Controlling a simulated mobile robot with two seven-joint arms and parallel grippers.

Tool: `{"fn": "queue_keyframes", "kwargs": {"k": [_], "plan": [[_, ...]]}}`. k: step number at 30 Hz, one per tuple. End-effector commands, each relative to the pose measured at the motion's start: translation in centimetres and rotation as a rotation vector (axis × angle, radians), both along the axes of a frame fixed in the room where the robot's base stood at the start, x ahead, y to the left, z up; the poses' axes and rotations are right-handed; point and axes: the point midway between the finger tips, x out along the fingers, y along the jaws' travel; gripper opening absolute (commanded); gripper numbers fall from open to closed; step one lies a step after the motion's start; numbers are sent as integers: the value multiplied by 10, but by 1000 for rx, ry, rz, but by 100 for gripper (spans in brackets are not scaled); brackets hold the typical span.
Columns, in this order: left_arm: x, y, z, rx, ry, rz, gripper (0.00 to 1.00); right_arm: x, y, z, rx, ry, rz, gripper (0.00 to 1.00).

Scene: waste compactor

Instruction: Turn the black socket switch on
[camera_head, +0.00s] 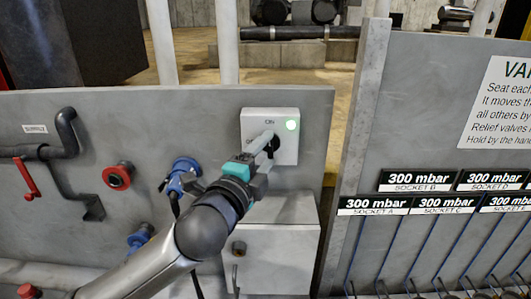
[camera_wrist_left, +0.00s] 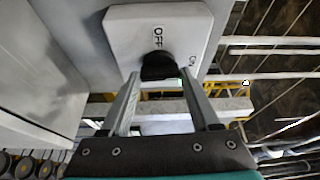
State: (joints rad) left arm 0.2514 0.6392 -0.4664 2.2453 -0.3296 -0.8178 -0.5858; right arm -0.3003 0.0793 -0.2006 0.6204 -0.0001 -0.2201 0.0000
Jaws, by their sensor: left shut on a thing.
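The black socket switch (camera_head: 275,146) is a knob on a white box (camera_head: 257,115) on the grey panel, with "ON" printed above it. A green light (camera_head: 292,126) glows at the box's upper right. My left gripper (camera_head: 265,143) reaches the knob from the lower left and is shut on it, partly hiding it. In the left wrist view the black switch (camera_wrist_left: 158,66) sits between the tips of my left gripper (camera_wrist_left: 160,78), with "OFF" readable beside it and part of "ON" to the right. My right gripper is not in view.
A blue socket (camera_head: 183,172), a red round fitting (camera_head: 118,176) and a red lever (camera_head: 27,178) are on the panel left of the box. A grey cabinet (camera_head: 275,255) stands below. A grey post (camera_head: 362,120) and a panel with "300 mbar" labels (camera_head: 415,180) stand to the right.

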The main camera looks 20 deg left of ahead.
Motion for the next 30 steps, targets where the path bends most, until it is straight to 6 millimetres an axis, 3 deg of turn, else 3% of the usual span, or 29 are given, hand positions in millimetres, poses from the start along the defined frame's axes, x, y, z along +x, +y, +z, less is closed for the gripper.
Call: {"fn": "queue_keyframes", "kwargs": {"k": [22,23,30], "plan": [[0,0,2,81,18,0,7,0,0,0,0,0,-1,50],[0,0,2,81,18,0,66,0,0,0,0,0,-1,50],[0,0,2,79,20,0,92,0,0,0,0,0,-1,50]]}}
